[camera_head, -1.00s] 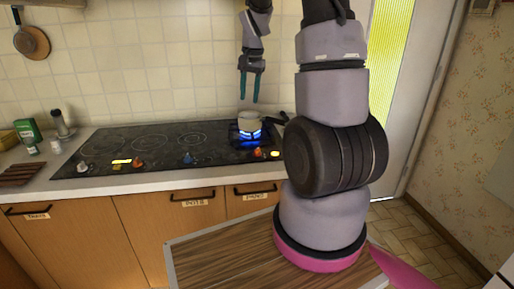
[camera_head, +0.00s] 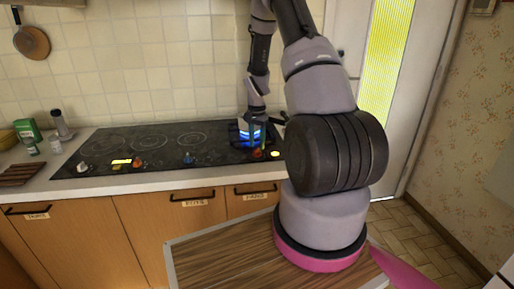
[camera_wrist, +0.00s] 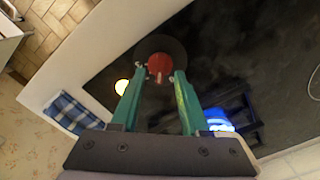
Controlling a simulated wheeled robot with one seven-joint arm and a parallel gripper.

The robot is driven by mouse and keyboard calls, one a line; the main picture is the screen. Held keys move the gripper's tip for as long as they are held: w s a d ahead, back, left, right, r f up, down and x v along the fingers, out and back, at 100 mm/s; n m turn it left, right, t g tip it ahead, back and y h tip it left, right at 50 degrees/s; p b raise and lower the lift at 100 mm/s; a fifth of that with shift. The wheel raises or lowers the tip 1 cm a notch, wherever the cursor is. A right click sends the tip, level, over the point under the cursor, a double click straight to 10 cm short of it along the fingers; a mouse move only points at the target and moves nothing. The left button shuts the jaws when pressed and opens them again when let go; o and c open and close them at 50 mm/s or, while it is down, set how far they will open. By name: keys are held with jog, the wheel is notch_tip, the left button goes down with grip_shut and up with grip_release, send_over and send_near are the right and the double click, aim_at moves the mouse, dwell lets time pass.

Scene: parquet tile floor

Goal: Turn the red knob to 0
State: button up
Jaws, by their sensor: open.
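The red knob (camera_head: 257,154) is at the front right of the black cooktop (camera_head: 100,150). In the wrist view the red knob (camera_wrist: 159,64) is round, on a dark disc, with a small pale mark on its near edge. My gripper (camera_wrist: 160,74) is open, with one green finger on each side of the knob. I cannot tell whether the fingers touch it. In the head view my gripper (camera_head: 257,143) is low above the knob and partly hides it. The knob's exact setting is not readable.
A lit yellow spot (camera_head: 275,154) is right of the knob. Other knobs, one orange-red (camera_head: 136,162) and one blue (camera_head: 188,158), line the front edge leftward.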

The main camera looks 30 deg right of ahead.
aim_at(257, 152)
jog(key=shift+f, duration=1.2)
grip_shut()
jog(key=shift+n, duration=0.3)
jog(key=n, duration=0.3)
jog(key=shift+n, duration=2.2)
